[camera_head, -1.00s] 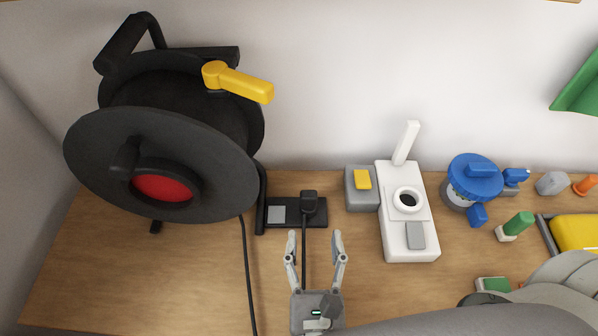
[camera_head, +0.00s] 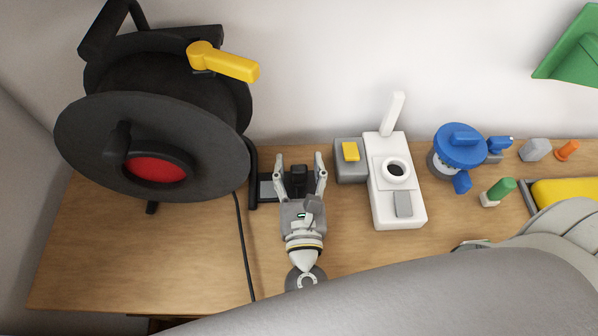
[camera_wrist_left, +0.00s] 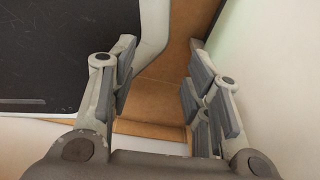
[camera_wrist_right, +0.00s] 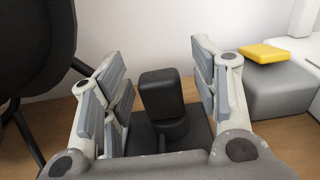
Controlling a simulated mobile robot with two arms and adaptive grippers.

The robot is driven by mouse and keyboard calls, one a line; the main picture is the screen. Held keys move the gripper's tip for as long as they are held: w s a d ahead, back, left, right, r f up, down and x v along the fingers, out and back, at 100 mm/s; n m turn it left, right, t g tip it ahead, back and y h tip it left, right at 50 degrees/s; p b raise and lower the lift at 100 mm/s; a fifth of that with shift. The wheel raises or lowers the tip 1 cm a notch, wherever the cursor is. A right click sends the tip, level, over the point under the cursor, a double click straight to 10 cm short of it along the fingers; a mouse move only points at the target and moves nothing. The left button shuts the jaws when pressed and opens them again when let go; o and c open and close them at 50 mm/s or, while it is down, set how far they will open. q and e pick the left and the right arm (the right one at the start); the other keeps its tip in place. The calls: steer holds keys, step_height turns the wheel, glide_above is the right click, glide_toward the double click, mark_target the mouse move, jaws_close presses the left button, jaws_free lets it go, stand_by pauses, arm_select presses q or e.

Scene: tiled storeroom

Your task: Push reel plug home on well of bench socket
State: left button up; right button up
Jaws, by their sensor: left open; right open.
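The black reel plug (camera_head: 299,178) stands upright on the dark base plate beside the cable reel (camera_head: 150,145). In the right wrist view the plug (camera_wrist_right: 162,98) stands between my open fingers, with a gap on both sides. My right gripper (camera_head: 301,160) is open around it and not closed on it. The white bench socket (camera_head: 403,215) stands to the right, with a round well (camera_head: 396,170) in a raised collar. My left gripper (camera_wrist_left: 160,75) is open and empty in its wrist view, away from these things; it is not visible in the head view.
A grey block with a yellow top (camera_head: 351,152) stands between plug and socket. A white lever (camera_head: 393,113) rises behind the socket. A blue-lidded jar (camera_head: 459,148) and a green-capped piece (camera_head: 500,190) stand further right. The reel's cable (camera_head: 242,245) runs down the bench.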

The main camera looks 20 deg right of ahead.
steer(key=shift+c, duration=1)
steer(key=c, duration=0.9)
arm_select(q)
steer(key=shift+s, duration=0.7)
steer(key=shift+r, duration=0.1)
arm_select(e)
steer(key=shift+r, duration=0.15)
